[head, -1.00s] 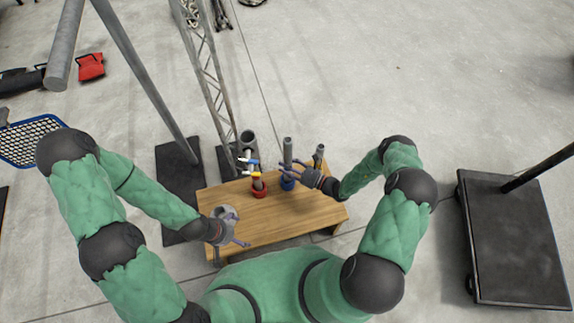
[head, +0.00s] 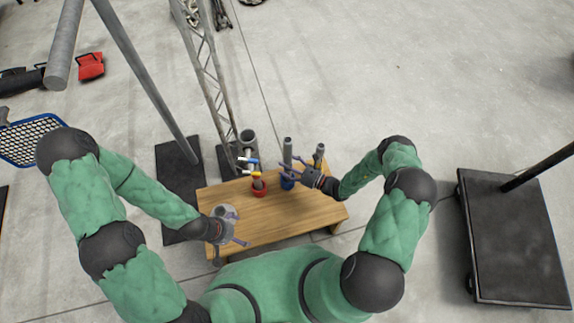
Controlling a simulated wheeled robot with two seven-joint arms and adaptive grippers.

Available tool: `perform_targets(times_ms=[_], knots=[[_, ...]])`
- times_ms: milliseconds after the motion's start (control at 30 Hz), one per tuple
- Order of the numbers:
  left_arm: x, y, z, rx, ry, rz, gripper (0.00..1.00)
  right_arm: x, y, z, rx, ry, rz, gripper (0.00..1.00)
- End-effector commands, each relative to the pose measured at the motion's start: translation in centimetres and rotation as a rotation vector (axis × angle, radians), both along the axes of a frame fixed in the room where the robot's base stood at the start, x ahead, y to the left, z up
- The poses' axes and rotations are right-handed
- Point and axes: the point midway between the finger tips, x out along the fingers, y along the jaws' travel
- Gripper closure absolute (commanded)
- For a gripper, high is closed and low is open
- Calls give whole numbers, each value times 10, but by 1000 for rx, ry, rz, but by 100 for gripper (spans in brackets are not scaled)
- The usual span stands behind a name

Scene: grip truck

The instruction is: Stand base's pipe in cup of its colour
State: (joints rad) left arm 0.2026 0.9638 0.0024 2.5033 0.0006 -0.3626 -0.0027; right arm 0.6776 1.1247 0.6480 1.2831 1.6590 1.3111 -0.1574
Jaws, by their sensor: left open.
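A red cup (head: 259,190) stands on the wooden table, with a dark pipe-like piece rising from it. A blue cup (head: 288,182) stands just to its right. An upright grey pipe (head: 287,148) rises above the blue cup; my fingers partly cover its lower end, so I cannot tell whether it is in the cup. My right gripper (head: 290,170) is at this pipe and the blue cup; I cannot tell whether its fingers are closed. My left gripper (head: 234,228) is open over the table's left part.
The wooden table (head: 290,215) has bare room at its front. A wide grey tube (head: 248,138) and blue and yellow clamp parts (head: 248,162) are behind the red cup. Another short grey pipe (head: 319,153) stands at the back right. A black cart (head: 510,245) is on the right.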

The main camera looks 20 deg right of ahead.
Motion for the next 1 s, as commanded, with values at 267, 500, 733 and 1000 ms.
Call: perform_targets(times_ms=[267, 500, 733, 1000], knots=[[0, 0, 0, 0, 0, 0, 0, -5, -6, -1, -1, 2, -3, 26], [0, 0, 0, 0, 0, 0, 0, -32, -37, -1, -1, 2, -6, 26], [0, 0, 0, 0, 0, 0, 0, -63, -68, 0, -1, 1, -5, 26], [0, 0, 0, 0, 0, 0, 0, -81, -86, 0, 0, 0, -1, 26]])
